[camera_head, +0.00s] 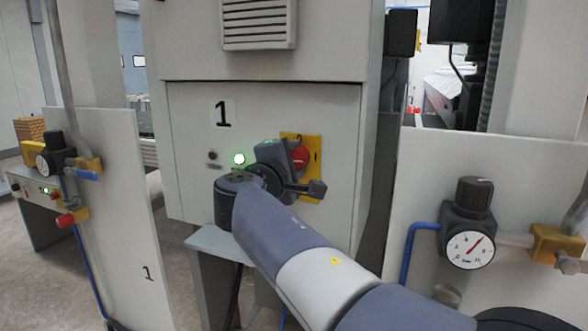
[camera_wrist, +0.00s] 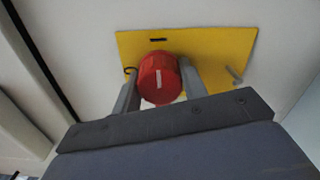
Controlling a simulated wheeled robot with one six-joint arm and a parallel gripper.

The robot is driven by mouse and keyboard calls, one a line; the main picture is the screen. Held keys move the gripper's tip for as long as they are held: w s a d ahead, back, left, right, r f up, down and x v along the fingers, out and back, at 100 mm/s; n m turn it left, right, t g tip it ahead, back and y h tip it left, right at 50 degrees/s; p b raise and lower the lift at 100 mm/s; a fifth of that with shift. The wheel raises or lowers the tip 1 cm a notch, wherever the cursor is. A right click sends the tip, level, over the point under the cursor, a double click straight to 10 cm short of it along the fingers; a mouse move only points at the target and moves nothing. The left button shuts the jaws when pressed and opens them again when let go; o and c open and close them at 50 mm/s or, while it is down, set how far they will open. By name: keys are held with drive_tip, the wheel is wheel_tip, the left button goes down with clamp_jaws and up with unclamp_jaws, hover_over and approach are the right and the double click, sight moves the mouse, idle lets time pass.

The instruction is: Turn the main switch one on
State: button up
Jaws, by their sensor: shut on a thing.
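The main switch is a round red knob (camera_head: 300,157) on a yellow plate (camera_head: 314,180), on the grey cabinet front under the number 1 (camera_head: 222,113). In the wrist view, the red knob (camera_wrist: 159,79) sits on the yellow plate (camera_wrist: 205,52). The white line on the knob points nearly straight up in that picture, toward a dark dash on the plate. My gripper (camera_wrist: 160,84) has one finger on each side of the knob and is shut on it. In the head view, my gripper (camera_head: 287,166) partly hides the knob and plate.
A green lamp (camera_head: 239,159) glows left of the switch, beside a small dark one (camera_head: 212,155). A pressure gauge (camera_head: 469,250) stands on the right panel (camera_head: 440,165). A grey ledge (camera_head: 212,242) juts out below the cabinet. Another regulator (camera_head: 57,150) is at left.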

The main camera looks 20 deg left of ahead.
drive_tip(key=shift+m, duration=0.3)
drive_tip(key=o, duration=1)
drive_tip(key=shift+s, duration=0.1)
drive_tip(key=s, duration=1)
drive_tip(key=shift+s+a+b, duration=0.3)
drive_tip(key=shift+a+b, duration=0.1)
drive_tip(key=w, duration=0.7)
drive_tip(key=w+d, duration=0.1)
drive_tip(key=w, duration=0.3)
drive_tip(key=shift+p, duration=0.35)
drive_tip(key=shift+s, duration=0.1)
